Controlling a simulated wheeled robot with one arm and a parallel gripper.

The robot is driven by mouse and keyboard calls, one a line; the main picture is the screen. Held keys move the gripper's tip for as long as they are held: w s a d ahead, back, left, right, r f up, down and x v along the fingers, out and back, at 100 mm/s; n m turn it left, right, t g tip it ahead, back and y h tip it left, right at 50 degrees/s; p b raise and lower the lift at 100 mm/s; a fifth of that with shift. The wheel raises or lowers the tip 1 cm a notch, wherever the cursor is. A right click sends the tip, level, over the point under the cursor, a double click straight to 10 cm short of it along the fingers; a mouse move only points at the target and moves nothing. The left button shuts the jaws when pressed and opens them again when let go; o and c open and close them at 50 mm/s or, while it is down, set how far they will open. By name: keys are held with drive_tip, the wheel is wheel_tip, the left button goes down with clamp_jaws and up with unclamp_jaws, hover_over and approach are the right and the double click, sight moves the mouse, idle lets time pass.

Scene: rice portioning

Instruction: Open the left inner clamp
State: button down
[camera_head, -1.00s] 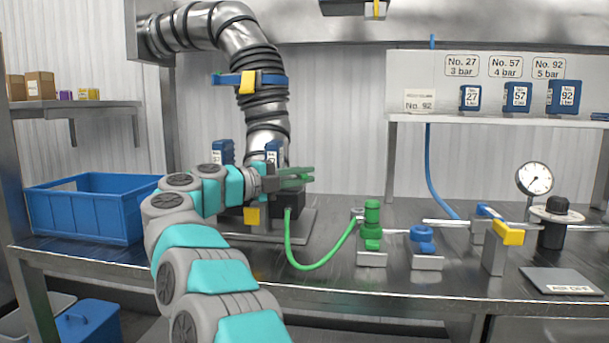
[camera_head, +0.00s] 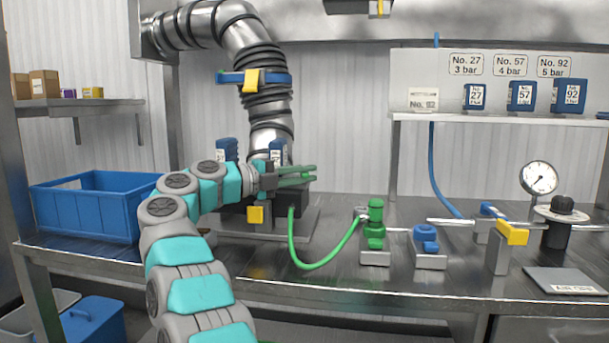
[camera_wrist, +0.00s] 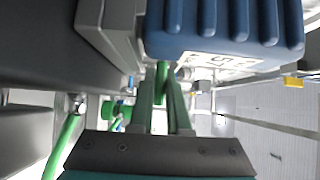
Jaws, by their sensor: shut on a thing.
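My gripper (camera_head: 314,174) has two green fingers and is at the dark block (camera_head: 297,202) below the metal duct, beside two blue numbered cartridges (camera_head: 227,149). In the wrist view its fingers (camera_wrist: 162,100) flank a slim green part (camera_wrist: 162,72), on which it is shut. I cannot tell whether this part is the left inner clamp. A blue ribbed cartridge (camera_wrist: 225,20) fills the top of the wrist view, close beyond the fingers. The clamp is not clearly visible in the head view; my wrist and fingers cover part of that area.
A green hose (camera_head: 322,266) loops from the block to a green valve (camera_head: 375,232). A blue valve (camera_head: 426,240), yellow-handled lever (camera_head: 512,232) and gauge (camera_head: 540,178) stand to the right. A blue crate (camera_head: 85,213) is at left. The front bench strip is mostly clear.

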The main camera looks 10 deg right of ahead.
drive_tip(key=c, duration=0.9)
unclamp_jaws()
drive_tip(key=shift+d+f+n+t+y+b, duration=0.1)
drive_tip(key=shift+d+n+t+y+b, duration=0.2)
drive_tip(key=shift+n+t+y, duration=0.45)
drive_tip(key=shift+d+n+t+y+b, duration=0.2)
drive_tip(key=shift+n+t, duration=0.35)
drive_tip(key=shift+t, duration=0.6)
